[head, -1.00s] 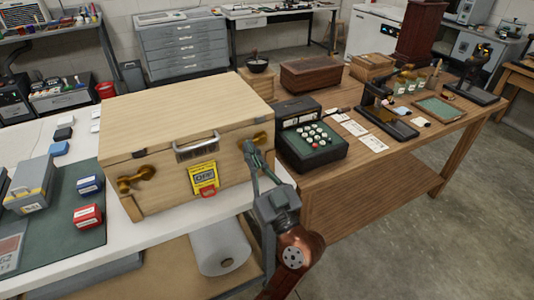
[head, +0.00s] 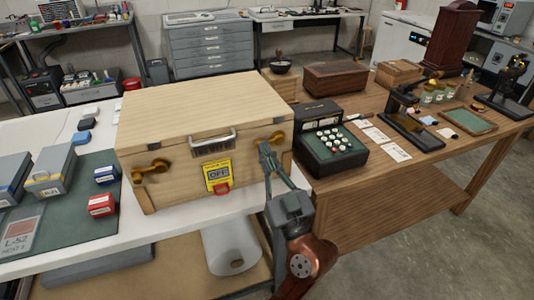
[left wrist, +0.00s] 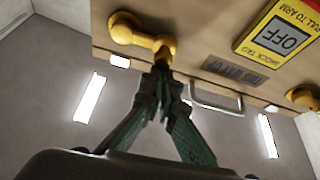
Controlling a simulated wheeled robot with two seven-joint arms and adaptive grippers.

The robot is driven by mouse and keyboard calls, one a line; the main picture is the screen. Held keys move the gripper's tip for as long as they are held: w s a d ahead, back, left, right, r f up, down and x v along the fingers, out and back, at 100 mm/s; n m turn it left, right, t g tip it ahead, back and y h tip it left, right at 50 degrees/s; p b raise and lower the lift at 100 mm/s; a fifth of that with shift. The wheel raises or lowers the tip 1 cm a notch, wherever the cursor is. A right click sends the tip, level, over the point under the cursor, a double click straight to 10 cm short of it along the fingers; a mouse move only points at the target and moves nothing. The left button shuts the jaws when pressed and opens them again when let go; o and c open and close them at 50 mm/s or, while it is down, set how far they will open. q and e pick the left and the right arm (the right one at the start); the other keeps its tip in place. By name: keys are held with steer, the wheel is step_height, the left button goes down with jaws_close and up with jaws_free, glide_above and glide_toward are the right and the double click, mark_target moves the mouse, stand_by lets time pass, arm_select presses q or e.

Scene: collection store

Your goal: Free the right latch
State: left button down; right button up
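The light wooden case (head: 200,110) stands on the white table, with a lid, a grey handle and two brass latches. The right latch (head: 278,136) is on the front at the right; its lever points left and slightly down. It also shows in the left wrist view (left wrist: 127,30), where the case appears upside down. My left gripper (head: 266,149) is at the lever's end; in the wrist view its green fingers (left wrist: 163,82) close around the lever tip, partly hiding it. The left latch (head: 150,168) has its lever out to the left. My right gripper is not in view.
A dark keypad machine (head: 333,150) stands close to the right of the case. A white roll (head: 230,250) lies below the table. Small boxes lie left.

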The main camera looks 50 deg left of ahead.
arm_select(q)
steer(key=s+d+p, duration=0.2)
steer(key=s+d, duration=0.1)
steer(key=d, duration=0.6)
steer(key=shift+s+f, duration=0.15)
steer(key=shift+s, duration=0.05)
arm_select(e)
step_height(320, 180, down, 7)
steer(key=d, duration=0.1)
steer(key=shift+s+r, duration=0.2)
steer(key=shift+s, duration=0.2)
